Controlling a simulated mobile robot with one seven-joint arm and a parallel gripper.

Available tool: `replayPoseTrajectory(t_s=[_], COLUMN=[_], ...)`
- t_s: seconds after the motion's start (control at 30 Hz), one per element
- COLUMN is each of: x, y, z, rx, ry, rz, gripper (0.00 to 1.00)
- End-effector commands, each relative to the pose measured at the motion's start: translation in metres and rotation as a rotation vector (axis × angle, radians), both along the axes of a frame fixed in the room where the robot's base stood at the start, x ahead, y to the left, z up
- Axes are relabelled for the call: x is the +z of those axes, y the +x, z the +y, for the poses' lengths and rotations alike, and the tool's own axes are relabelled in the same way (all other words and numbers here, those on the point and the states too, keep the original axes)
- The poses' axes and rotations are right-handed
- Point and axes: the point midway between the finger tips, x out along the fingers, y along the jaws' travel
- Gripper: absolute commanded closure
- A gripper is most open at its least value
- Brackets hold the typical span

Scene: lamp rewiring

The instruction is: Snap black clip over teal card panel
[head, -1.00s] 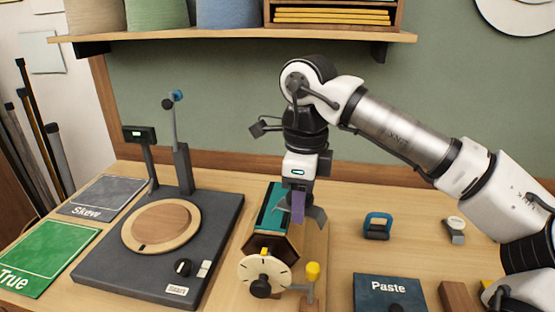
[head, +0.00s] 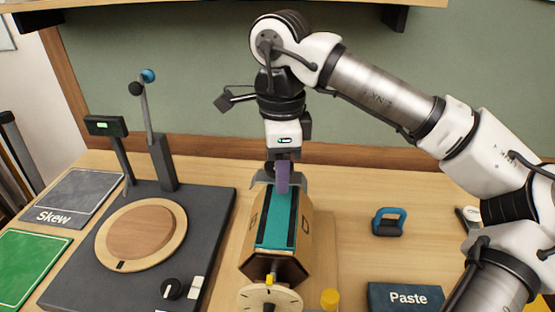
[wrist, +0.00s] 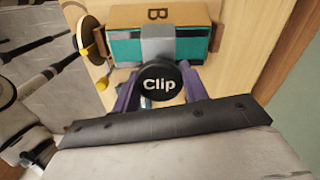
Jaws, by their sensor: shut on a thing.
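The teal card panel (head: 278,226) lies along the top of a brown six-sided drum (head: 248,240), with dark strips along its long sides. It also shows in the wrist view (wrist: 195,47). My gripper (head: 283,185) is at the far end of the drum, its purple fingers pointing down. In the wrist view my gripper (wrist: 160,92) is shut on the black clip (wrist: 160,84), at its round knob lettered "Clip". The clip's grey band crosses in front of the middle of the teal panel. I cannot tell whether it touches or is seated.
A pale dial (head: 258,298) and a yellow knob (head: 330,299) are at the drum's near end. A dark base with a round wooden plate (head: 140,234) stands left. Bare table lies between.

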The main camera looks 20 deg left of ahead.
Motion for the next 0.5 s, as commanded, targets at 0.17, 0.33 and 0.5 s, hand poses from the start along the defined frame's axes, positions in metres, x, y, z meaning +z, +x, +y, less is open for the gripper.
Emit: replayPoseTrajectory(t_s=[0.17,0.33,0.5], x=[-0.01,-0.025,-0.042], y=[0.0,0.0,0.0], z=[0.0,0.0,0.0], rx=[0.0,0.0,0.0], ry=[0.0,0.0,0.0], rz=[0.0,0.001,0.001], gripper=[0.78,0.78,0.78])
